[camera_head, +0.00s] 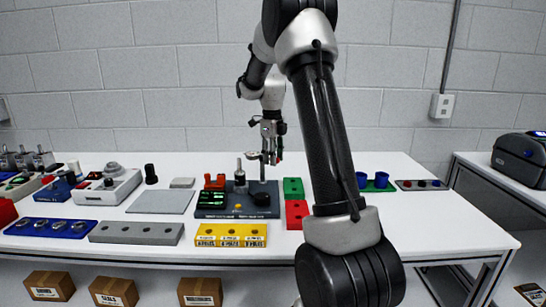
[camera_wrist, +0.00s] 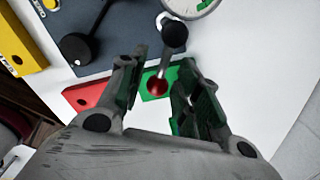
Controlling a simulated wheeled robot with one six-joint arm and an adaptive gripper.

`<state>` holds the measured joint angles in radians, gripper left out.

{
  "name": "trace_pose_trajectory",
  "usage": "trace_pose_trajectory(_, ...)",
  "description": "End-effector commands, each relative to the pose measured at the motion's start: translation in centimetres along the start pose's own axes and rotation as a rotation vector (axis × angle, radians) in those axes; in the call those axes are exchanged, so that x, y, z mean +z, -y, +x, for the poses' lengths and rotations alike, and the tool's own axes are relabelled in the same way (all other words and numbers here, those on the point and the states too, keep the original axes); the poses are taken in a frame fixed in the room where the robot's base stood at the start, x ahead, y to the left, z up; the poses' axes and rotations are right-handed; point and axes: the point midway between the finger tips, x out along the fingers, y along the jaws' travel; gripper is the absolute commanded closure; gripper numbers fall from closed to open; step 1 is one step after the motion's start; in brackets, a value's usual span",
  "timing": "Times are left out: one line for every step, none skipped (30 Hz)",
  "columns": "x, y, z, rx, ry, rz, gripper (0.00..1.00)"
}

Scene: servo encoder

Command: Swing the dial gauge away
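The dial gauge (camera_wrist: 190,6) shows at the top of the wrist view as a round white face with a green mark, partly cut off. A black knob (camera_wrist: 174,34) sits just below it, beyond my fingertips. My gripper (camera_wrist: 163,60) is open, with one finger on each side of a grey rod ending in a red ball (camera_wrist: 157,85); I see no clear contact. In the head view my gripper (camera_head: 270,152) hangs above the right part of the dark blue fixture board (camera_head: 232,211). The gauge is hard to make out there.
A black dial (camera_wrist: 75,46) stands on the board. Green (camera_head: 293,188) and red (camera_head: 296,213) blocks lie right of it, a yellow block (camera_head: 231,242) in front. A grey plate (camera_head: 160,202) lies left. The white table (camera_head: 440,220) is largely clear at right.

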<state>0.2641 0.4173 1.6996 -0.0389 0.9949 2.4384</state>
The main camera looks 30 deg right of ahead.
Motion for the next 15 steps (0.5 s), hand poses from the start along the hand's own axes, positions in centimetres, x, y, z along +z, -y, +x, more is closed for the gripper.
trace_pose_trajectory(0.0,0.0,0.0,0.000,0.000,0.000,0.67)
trace_pose_trajectory(0.0,0.0,-0.1,0.000,0.000,0.000,0.67)
trace_pose_trajectory(0.0,0.0,-0.2,0.000,0.000,0.000,0.67)
trace_pose_trajectory(0.0,0.0,-0.5,-0.001,0.001,0.000,0.67)
trace_pose_trajectory(0.0,0.0,-0.8,-0.001,0.000,0.000,0.67)
trace_pose_trajectory(0.0,0.0,-1.3,-0.001,0.000,0.000,0.67)
trace_pose_trajectory(0.0,0.0,-1.8,-0.002,0.002,0.000,0.67)
trace_pose_trajectory(0.0,0.1,-2.4,-0.002,0.002,0.000,0.67)
trace_pose_trajectory(0.1,0.1,-3.3,-0.003,0.003,0.000,0.67)
trace_pose_trajectory(0.1,0.1,-3.9,-0.003,0.003,0.000,0.67)
trace_pose_trajectory(0.1,0.1,-4.6,-0.003,0.003,0.000,0.67)
trace_pose_trajectory(0.1,0.1,-5.6,-0.003,0.003,0.000,0.67)
trace_pose_trajectory(0.1,0.1,-6.3,-0.003,0.003,0.000,0.67)
trace_pose_trajectory(0.1,0.1,-7.0,-0.003,0.003,0.000,0.67)
trace_pose_trajectory(0.1,0.0,-7.8,-0.002,0.003,0.000,0.67)
